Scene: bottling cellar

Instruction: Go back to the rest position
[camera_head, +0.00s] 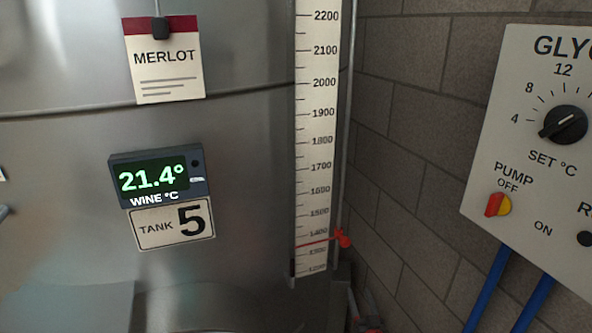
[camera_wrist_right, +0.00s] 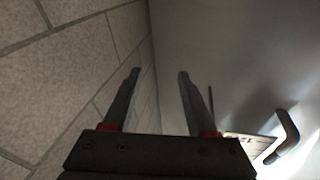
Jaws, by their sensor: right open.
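My right gripper (camera_wrist_right: 159,72) shows in the right wrist view with its two fingers spread apart and nothing between them. Behind the fingers are a block wall on the left and a smooth grey surface on the right. I cannot clearly make out this gripper in the head view. My left gripper is not in view.
A steel tank (camera_head: 60,270) carries a Merlot card (camera_head: 165,60), a 21.4° display (camera_head: 160,177), a tank 5 plate (camera_head: 172,223) and a level scale (camera_head: 318,130). A glycol control panel (camera_head: 540,130) stands right, before the block wall (camera_head: 415,130). A bent dark handle (camera_wrist_right: 285,140) is right of the fingers.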

